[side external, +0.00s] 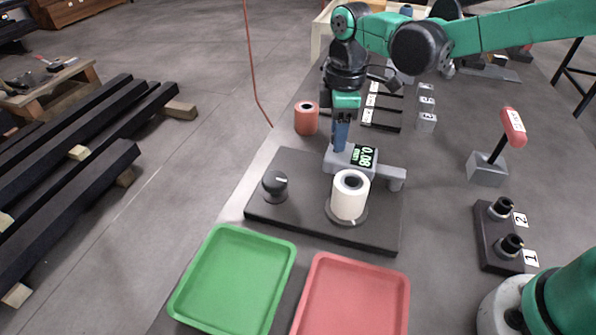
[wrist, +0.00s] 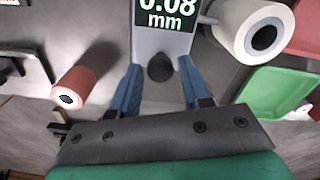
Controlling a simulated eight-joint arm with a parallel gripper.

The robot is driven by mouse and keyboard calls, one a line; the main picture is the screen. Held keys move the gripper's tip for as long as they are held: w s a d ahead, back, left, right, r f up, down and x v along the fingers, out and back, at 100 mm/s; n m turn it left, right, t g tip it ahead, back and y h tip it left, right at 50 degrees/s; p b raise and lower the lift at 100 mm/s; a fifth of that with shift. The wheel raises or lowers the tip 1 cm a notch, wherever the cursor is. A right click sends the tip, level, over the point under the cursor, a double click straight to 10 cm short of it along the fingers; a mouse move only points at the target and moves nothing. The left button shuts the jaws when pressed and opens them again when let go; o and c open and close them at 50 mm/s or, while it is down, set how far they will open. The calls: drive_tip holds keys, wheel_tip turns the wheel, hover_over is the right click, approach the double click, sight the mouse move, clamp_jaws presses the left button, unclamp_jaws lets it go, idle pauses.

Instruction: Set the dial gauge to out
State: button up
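The dial gauge (side external: 346,158) is a grey body with a green-on-black display reading 0.08 mm. It stands on a dark base plate (side external: 305,217), behind a white hollow cylinder (side external: 350,195). In the wrist view the gauge body (wrist: 150,42) runs down toward my gripper and has a dark round knob (wrist: 160,67) at its near end. My gripper (wrist: 160,72) is open, with one blue finger on each side of this knob and gaps showing. In the side view my gripper (side external: 340,140) points down at the gauge's back; its fingertips partly overlap the gauge, so contact cannot be told.
A green tray (side external: 236,280) and a red tray (side external: 352,300) lie in front. An orange cylinder (side external: 306,118) stands behind the plate.

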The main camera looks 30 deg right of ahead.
clamp_jaws()
idle(1.2)
